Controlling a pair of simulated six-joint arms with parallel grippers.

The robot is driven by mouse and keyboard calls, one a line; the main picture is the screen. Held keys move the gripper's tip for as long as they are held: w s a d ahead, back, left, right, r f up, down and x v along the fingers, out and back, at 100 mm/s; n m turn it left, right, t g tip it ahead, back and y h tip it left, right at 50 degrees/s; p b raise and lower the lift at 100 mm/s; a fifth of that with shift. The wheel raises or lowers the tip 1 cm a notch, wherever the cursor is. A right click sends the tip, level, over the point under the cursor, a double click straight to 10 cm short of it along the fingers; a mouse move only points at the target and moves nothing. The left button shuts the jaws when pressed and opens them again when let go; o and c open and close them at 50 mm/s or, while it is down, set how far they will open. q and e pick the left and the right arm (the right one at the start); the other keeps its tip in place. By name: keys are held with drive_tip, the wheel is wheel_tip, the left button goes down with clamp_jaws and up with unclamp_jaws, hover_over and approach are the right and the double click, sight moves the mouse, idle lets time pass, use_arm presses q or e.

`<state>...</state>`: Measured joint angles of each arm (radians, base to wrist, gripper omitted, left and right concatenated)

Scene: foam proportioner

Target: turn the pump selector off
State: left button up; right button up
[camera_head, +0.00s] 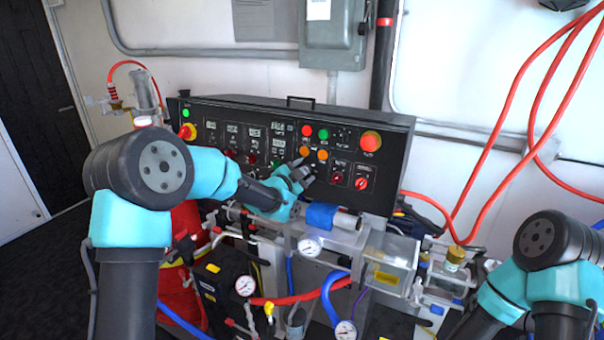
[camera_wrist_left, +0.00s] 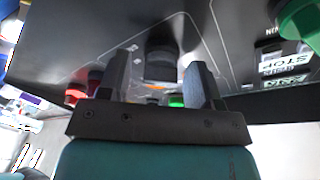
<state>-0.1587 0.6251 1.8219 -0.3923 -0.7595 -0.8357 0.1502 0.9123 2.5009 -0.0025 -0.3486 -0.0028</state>
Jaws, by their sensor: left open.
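The black control panel (camera_head: 225,112) stands in the middle of the head view, with buttons, lamps and knobs on its face. My left gripper (camera_head: 303,172) is in front of its lower middle. In the left wrist view a dark round knob (camera_wrist_left: 161,60) shows between the two open fingers, one on each side. It looks like the pump selector, but its label cannot be read. Whether the fingers touch it cannot be told. In the head view my gripper hides that knob. My right arm is at the lower right, its gripper out of frame.
A red knob (camera_head: 362,183) and a large orange-red button (camera_head: 370,141) sit on the panel's right side. Below the panel are gauges (camera_head: 309,247), hoses and a clear box (camera_head: 392,262).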

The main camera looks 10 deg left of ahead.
use_arm(q)
drive_tip(key=shift+c, duration=0.4)
drive_tip(key=c, duration=0.9)
drive_tip(key=shift+o, duration=0.2)
drive_tip(key=shift+n, duration=0.5)
drive_tip(key=n+t+y, duration=0.1)
drive_tip(key=n, duration=0.3)
drive_tip(key=shift+n+t+y, duration=0.2)
drive_tip(key=shift+n+y, duration=0.2)
drive_tip(key=shift+n, duration=1.05)
drive_tip(key=shift+n+t+y, duration=0.2)
drive_tip(key=shift+n+y, duration=0.2)
drive_tip(key=shift+n, duration=1.05)
drive_tip(key=o, duration=0.9)
